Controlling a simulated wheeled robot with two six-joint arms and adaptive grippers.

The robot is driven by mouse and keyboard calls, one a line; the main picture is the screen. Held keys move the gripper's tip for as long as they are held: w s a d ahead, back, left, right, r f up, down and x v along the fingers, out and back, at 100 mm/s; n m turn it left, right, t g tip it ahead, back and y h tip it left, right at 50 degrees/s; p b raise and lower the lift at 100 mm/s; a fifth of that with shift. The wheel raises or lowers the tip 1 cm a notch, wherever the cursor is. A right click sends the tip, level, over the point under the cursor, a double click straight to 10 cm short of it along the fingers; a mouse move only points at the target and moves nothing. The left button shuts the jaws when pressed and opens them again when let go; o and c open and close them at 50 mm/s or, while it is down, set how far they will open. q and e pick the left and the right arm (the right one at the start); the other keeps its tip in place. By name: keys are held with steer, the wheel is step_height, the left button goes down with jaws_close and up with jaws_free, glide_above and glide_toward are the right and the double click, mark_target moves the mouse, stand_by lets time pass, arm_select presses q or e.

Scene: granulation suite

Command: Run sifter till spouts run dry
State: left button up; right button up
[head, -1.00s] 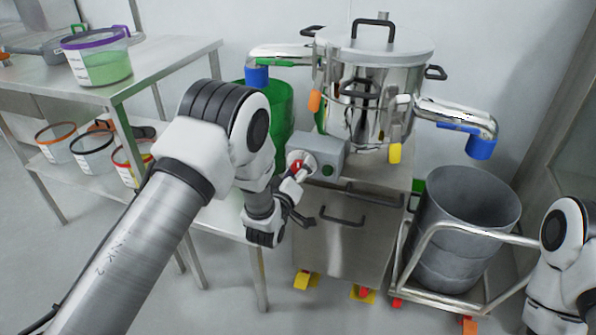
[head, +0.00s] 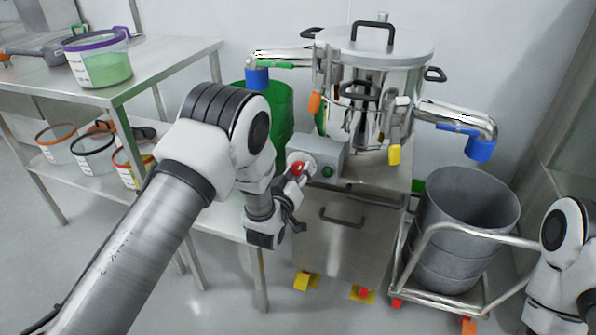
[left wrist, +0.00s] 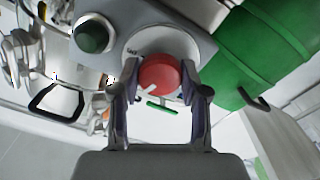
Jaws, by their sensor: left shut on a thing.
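The steel sifter (head: 372,62) stands upright on its cabinet base (head: 345,236), lid on. Its left spout (head: 282,57) ends in a blue sleeve over a green drum (head: 276,105). Its right spout (head: 455,117) ends in a blue sleeve above an open grey metal drum (head: 467,212). I cannot see whether material falls from either. A grey control box (head: 322,152) carries a red knob (left wrist: 158,74) and a green button (left wrist: 92,36). My left gripper (left wrist: 160,88) is shut on the red knob, one finger on each side. My right gripper is out of view.
A steel table (head: 150,68) at left holds a purple-rimmed tub (head: 100,62), with several tubs on its lower shelf. The grey drum sits in a wheeled tubular frame (head: 410,262) at right. Coloured casters are under the sifter base.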

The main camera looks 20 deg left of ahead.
arm_select(q)
steer(key=m, duration=0.7)
steer(key=shift+p, duration=0.35)
steer(key=m, duration=0.4)
steer(key=shift+m, duration=1.6)
steer(key=o, duration=1.1)
steer(key=shift+o, duration=0.2)
steer(key=s, duration=1.2)
steer(key=shift+a, duration=0.2)
